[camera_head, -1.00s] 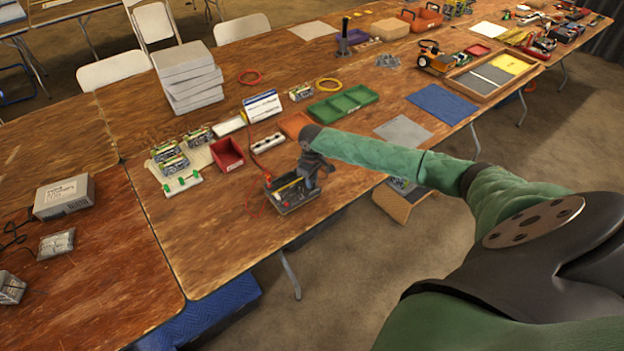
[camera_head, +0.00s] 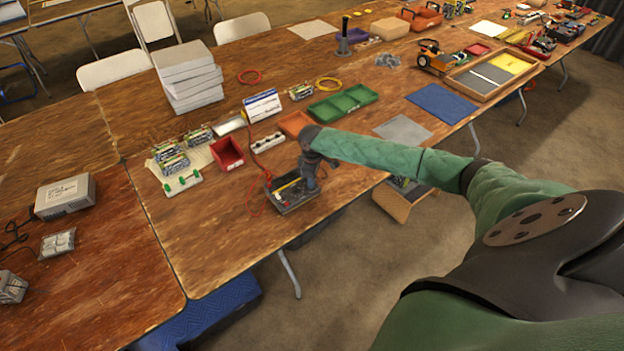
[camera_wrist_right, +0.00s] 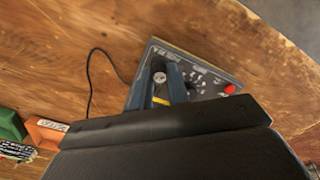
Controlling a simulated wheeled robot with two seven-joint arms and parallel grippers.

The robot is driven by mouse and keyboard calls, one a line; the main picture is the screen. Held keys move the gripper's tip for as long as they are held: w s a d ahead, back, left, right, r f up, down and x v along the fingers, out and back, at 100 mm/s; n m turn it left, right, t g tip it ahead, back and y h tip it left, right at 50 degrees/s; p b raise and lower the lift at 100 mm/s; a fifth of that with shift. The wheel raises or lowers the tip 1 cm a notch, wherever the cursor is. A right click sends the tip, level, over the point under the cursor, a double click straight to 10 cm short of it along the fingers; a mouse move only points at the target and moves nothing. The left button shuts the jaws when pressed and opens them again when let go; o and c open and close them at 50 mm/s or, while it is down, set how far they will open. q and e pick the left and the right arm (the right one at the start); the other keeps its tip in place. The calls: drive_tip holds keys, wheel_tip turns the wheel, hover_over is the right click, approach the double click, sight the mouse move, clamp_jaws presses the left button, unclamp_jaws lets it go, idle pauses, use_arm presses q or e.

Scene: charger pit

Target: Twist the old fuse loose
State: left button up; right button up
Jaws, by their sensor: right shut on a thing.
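The dark charger box (camera_head: 292,196) stands near the table's front edge. Its panel with a red knob also shows in the right wrist view (camera_wrist_right: 212,82). My right gripper (camera_head: 308,184) reaches down over the box's right end. In the right wrist view its fingers (camera_wrist_right: 164,86) are shut on a small grey round-topped piece (camera_wrist_right: 159,77), apparently the old fuse. The fuse's lower part is hidden, so I cannot tell whether it is still seated. My left gripper is out of view.
A red bin (camera_head: 228,153), a white strip with round dark spots (camera_head: 266,142) and an orange tray (camera_head: 294,123) lie behind the charger. A white strip with green pieces (camera_head: 182,183) is at left. A thin dark cable (camera_wrist_right: 89,75) runs beside the box. Bare tabletop lies left of it.

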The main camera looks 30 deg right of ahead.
drive_tip(key=shift+n, duration=1.2)
drive_tip(key=shift+n, duration=1)
drive_tip(key=o, duration=0.9)
drive_tip(key=shift+c, duration=0.2)
drive_tip(key=shift+r+p, duration=0.1)
drive_tip(key=shift+p, duration=0.2)
drive_tip(key=shift+r+p, duration=2.25)
drive_tip(key=shift+r, duration=0.65)
